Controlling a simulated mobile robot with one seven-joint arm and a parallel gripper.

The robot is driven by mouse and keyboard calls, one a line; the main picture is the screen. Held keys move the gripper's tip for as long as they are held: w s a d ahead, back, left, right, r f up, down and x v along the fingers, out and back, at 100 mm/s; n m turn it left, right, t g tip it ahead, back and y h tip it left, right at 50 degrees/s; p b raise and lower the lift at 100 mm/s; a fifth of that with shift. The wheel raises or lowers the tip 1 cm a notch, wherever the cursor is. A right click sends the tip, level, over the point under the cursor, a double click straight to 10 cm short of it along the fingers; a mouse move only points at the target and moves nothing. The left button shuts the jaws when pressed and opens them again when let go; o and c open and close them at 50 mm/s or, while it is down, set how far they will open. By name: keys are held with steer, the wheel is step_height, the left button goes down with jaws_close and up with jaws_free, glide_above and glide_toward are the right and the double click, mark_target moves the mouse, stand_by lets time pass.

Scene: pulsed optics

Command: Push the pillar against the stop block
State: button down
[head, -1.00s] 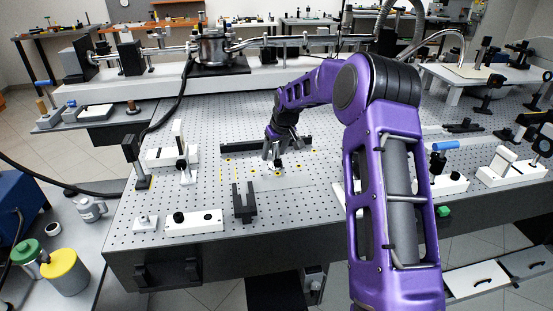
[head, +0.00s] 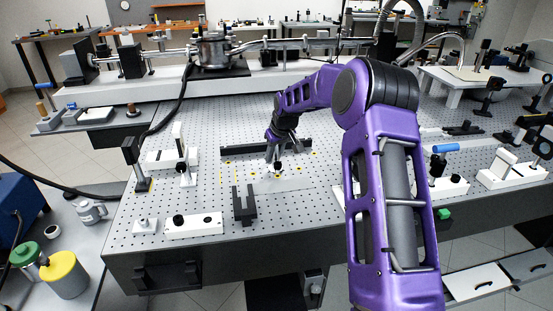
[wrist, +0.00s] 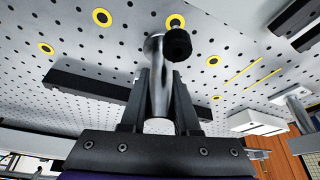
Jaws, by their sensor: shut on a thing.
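The pillar (wrist: 158,105) is a shiny metal post with a black knob; in the wrist view it stands between the fingers of my gripper (wrist: 160,85), which is shut on it. In the head view my gripper (head: 276,162) reaches down to the perforated table, and the small pillar is partly hidden by the fingers. A long, low black bar (head: 235,152), apparently the stop block, lies just behind the gripper. It also shows in the wrist view (wrist: 85,88), left of the fingers. Contact between pillar and bar cannot be made out.
A black forked holder (head: 245,207) stands in front of the gripper. Yellow-ringed holes mark the table (head: 215,205) around the gripper.

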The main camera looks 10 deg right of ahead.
steer(key=shift+w, duration=0.1)
steer(key=shift+w+p, duration=0.4)
steer(key=shift+w, duration=0.45)
steer(key=shift+w+r+p, duration=0.1)
steer(key=shift+w+p, duration=0.25)
steer(key=shift+w, duration=0.3)
stand_by(0.4)
steer(key=c, duration=0.6)
jaws_free()
steer(key=shift+o, duration=0.2)
steer(key=v, duration=1.7)
steer(key=shift+r, duration=0.2)
